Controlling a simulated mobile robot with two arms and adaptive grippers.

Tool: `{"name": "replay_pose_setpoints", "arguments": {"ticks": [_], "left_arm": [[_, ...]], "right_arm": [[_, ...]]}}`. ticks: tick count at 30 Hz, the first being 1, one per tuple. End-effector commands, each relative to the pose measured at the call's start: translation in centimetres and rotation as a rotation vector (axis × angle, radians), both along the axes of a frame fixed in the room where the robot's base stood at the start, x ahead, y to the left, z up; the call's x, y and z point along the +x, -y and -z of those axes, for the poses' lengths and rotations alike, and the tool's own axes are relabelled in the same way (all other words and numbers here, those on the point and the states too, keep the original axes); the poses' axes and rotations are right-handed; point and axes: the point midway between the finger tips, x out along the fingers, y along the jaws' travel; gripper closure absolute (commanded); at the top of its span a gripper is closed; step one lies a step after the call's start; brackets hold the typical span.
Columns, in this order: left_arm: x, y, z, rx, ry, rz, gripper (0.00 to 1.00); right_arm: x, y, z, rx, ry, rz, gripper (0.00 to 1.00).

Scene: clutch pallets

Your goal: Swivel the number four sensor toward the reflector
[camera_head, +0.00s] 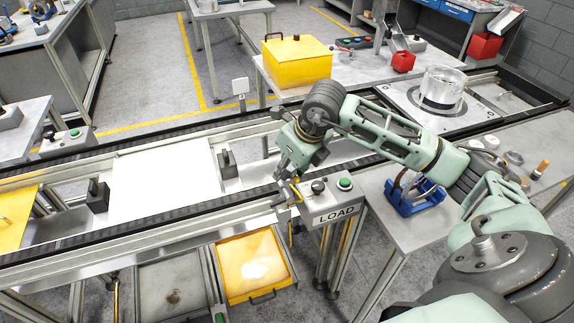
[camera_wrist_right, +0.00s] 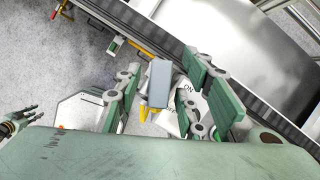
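In the right wrist view a grey box-shaped sensor (camera_wrist_right: 159,82) on a yellow bracket (camera_wrist_right: 147,114) sits between the fingers of my right gripper (camera_wrist_right: 165,95). The fingers are open, with a gap on both sides of the box. In the head view my right gripper (camera_head: 285,190) is at the conveyor's near rail, beside the LOAD box, and hides most of the sensor. A white square plate (camera_head: 240,86), possibly the reflector, stands on the far rail with a small mark below it. My left gripper (camera_wrist_right: 20,117) shows small at the left of the wrist view, its fingers apart.
The LOAD button box (camera_head: 335,200) is close to the right of my right gripper. A white pallet (camera_head: 160,183) and dark upright blocks (camera_head: 227,160) are on the conveyor. A yellow tray (camera_head: 254,268) is below. A blue fixture (camera_head: 415,195) stands on the right-hand table.

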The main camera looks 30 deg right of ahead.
Motion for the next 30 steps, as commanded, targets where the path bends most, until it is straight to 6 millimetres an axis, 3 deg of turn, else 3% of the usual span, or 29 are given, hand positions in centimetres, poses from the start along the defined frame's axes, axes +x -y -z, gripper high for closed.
{"name": "replay_pose_setpoints", "arguments": {"ticks": [3,15,23,30], "left_arm": [[0.0,0.0,0.0,0.0,0.0,0.0,0.72],[0.0,0.0,0.0,0.0,0.0,0.001,0.72],[0.0,0.0,0.5,0.0,-0.001,0.001,0.72],[0.0,0.0,3.2,0.0,-0.001,0.002,0.72]], "right_arm": [[0.0,0.0,0.0,0.0,0.0,0.0,0.64],[0.0,0.0,0.0,0.0,0.0,0.0,0.99],[0.0,-0.1,0.1,0.0,0.001,0.021,1.0],[0.1,-0.4,0.4,0.001,0.005,0.228,1.0]]}}
